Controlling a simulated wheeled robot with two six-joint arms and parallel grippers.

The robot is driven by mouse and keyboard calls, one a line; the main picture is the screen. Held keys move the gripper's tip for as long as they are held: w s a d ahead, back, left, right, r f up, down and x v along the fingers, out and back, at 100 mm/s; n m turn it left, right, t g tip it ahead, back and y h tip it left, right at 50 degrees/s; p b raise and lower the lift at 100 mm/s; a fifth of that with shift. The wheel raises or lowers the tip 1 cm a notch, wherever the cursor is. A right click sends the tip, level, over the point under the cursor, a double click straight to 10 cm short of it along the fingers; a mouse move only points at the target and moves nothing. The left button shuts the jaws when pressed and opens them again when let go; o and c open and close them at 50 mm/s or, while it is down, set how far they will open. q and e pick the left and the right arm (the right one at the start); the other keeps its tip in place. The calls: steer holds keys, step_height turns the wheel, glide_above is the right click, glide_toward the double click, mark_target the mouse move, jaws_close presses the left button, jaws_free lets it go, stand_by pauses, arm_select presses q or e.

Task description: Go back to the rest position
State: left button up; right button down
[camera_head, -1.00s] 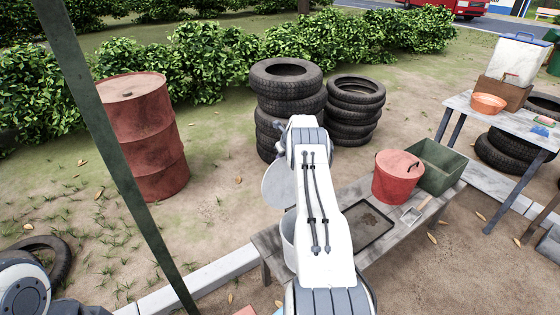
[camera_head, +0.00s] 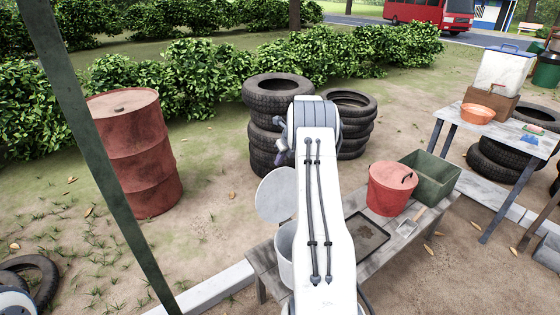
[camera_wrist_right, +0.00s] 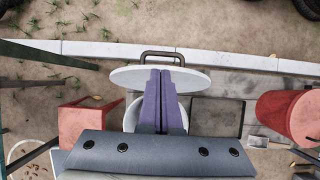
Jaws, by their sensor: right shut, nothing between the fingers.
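In the head view the lid (camera_head: 274,196) stands tilted beside the pot (camera_head: 285,255), which my arm partly hides. My left gripper is not in view.
The wooden bench (camera_head: 262,262) holds a dark tray (camera_head: 366,236), a red bucket (camera_head: 390,188) and a green crate (camera_head: 432,178). A red drum (camera_head: 135,150), tyre stacks (camera_head: 267,135) and a green post (camera_head: 95,160) stand around. A side table (camera_head: 470,125) is at right.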

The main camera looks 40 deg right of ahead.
steer(key=shift+s+r, duration=0.2)
steer(key=shift+r, duration=0.15)
steer(key=a+r+n+g+y, duration=0.1)
steer(key=a+r+n, duration=0.35)
steer(key=a, duration=0.75)
steer(key=a+r+n+y, duration=0.1)
steer(key=a+n, duration=0.6)
steer(key=a, duration=0.4)
steer(key=a+r+n+g+y, duration=0.1)
steer(key=a+r+n, duration=0.3)
steer(key=a, duration=0.8)
steer(key=s+a+r+n+g, duration=0.2)
steer(key=s+a+n, duration=1)
steer(key=a, duration=0.2)
steer(key=s+a+f+n+g, duration=0.1)
steer(key=s+a+n, duration=0.1)
steer(key=s+n, duration=0.6)
steer(key=s+a+n+h, duration=0.1)
steer(key=s+a+n, duration=0.2)
steer(key=s+n, duration=0.6)
steer(key=s, duration=0.8)
steer(key=shift+f+g, duration=0.35)
steer(key=shift+g, duration=0.05)
